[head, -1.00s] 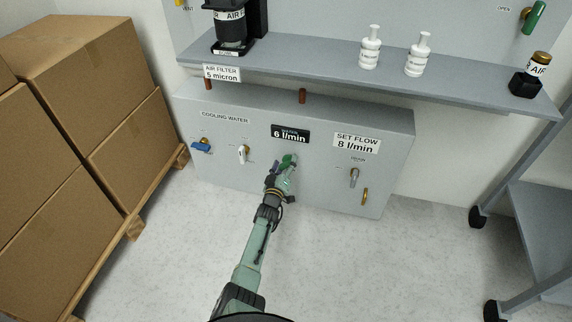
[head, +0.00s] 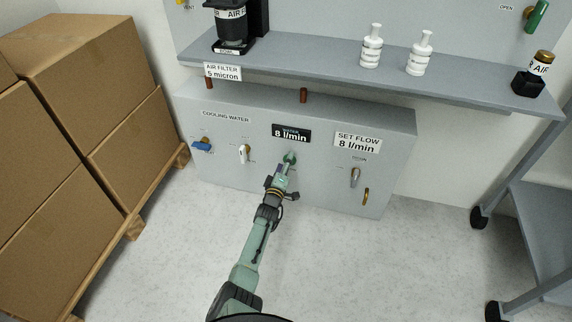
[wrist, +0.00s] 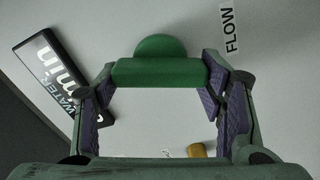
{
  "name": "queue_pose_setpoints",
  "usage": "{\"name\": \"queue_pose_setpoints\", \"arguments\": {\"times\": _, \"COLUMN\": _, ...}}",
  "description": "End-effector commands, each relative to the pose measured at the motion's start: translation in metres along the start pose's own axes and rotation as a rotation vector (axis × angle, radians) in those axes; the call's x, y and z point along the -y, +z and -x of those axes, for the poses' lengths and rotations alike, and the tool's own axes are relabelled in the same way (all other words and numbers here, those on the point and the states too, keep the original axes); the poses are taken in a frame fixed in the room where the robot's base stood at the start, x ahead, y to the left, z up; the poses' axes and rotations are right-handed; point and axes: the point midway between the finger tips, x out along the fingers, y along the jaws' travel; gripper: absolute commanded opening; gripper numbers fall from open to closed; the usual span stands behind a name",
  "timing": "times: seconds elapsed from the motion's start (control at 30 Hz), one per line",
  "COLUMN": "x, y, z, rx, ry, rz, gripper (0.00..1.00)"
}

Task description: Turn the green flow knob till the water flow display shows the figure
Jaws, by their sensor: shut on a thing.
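The green flow knob (head: 290,157) is on the front of the grey cooling water cabinet (head: 215,170), below the black water flow display (head: 291,134). The display reads 8 l/min. A white label to its right (head: 357,142) reads SET FLOW 8 l/min. My gripper (head: 288,163) is at the knob. In the wrist view the knob (wrist: 156,71) spans between the two purple-padded fingers, and my gripper is shut on it. The display (wrist: 48,82) shows there tilted and partly hidden by a finger.
A blue lever (head: 202,147), a white lever (head: 243,152) and a grey drain lever (head: 355,176) are on the same panel. A shelf (head: 330,75) with bottles overhangs the cabinet. Stacked boxes (head: 75,90) stand at left. The floor in front is clear.

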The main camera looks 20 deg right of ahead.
Motion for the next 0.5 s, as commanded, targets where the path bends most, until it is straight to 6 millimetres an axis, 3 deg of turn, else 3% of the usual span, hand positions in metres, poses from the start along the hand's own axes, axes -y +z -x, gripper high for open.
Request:
{"name": "queue_pose_setpoints", "arguments": {"times": 0.23, "x": -0.0019, "y": -0.0024, "z": -0.0011, "rx": -0.002, "ry": 0.003, "rz": -0.002, "gripper": 0.35}}
{"name": "queue_pose_setpoints", "arguments": {"times": 0.27, "x": -0.0019, "y": -0.0024, "z": -0.0011, "rx": -0.002, "ry": 0.003, "rz": -0.002, "gripper": 0.65}}
{"name": "queue_pose_setpoints", "arguments": {"times": 0.5, "x": -0.0009, "y": -0.0012, "z": -0.0005, "rx": -0.001, "ry": 0.001, "rz": -0.001, "gripper": 0.81}}
